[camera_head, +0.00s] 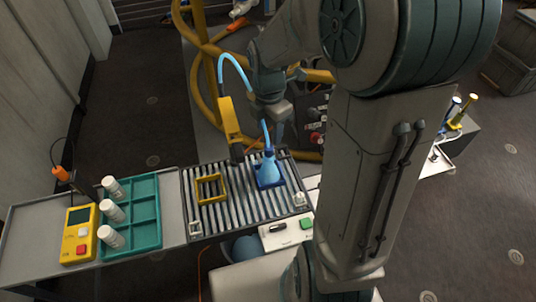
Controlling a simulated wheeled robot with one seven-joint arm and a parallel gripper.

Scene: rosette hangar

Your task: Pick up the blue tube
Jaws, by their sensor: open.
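A dark blue, tube-like item (454,104) with a pale part stands on the grey surface at the right, beside a yellow one (465,110). A light blue bottle (268,168) with a blue upright spout stands in a dark blue holder (269,182) on the ribbed rack (228,218). I cannot tell for certain which is the blue tube. My gripper (272,135) points down just above and behind the bottle, far left of the dark blue item. It is open, with no object clearly between its fingers; the fingertips are small and partly hidden.
A yellow frame (209,189) lies on the rack. A yellow device (230,120) with a light blue curved hose stands behind. My arm hides much of the right.

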